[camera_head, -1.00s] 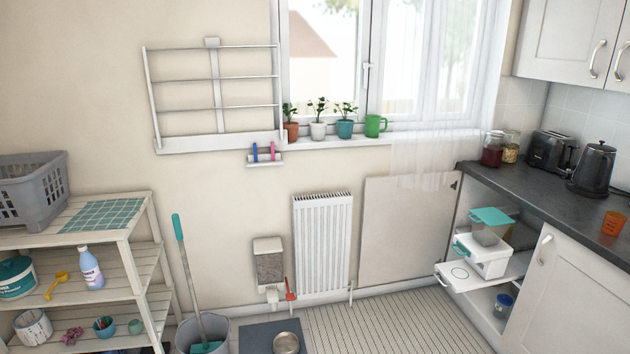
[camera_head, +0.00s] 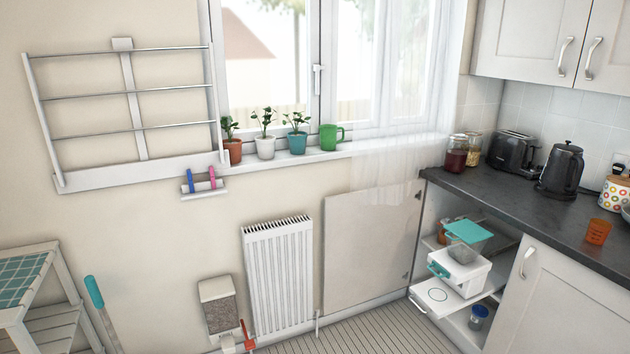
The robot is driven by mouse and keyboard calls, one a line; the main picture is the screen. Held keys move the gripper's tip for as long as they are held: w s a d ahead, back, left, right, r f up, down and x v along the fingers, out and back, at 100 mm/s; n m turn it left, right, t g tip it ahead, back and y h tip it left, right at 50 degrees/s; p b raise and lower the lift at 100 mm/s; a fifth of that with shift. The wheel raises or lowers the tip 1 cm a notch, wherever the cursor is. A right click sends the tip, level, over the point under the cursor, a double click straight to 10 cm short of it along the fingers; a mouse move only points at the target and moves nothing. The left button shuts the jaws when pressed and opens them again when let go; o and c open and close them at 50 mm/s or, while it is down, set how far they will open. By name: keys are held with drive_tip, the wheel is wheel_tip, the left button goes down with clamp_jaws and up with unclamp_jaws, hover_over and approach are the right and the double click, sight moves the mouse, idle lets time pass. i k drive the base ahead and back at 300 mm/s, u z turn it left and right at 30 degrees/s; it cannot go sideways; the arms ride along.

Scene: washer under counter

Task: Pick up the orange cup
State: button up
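The orange cup (camera_head: 598,231) stands upright on the dark countertop (camera_head: 490,190) at the right, near the counter's front edge. It is small and has faint markings on its side. My gripper is not in this view, so whether it is open or shut does not show.
A kettle (camera_head: 561,170), a toaster (camera_head: 513,151) and a spotted canister (camera_head: 615,193) stand behind the cup. Below, a cabinet is open, with a white pull-out shelf (camera_head: 432,297) sticking out and containers inside. A radiator (camera_head: 280,275) is on the wall. Striped floor (camera_head: 385,335) shows clear.

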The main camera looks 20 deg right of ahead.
sight(597, 231)
drive_tip(key=z, duration=0.45)
drive_tip(key=i, duration=1.05)
drive_tip(key=z, duration=0.45)
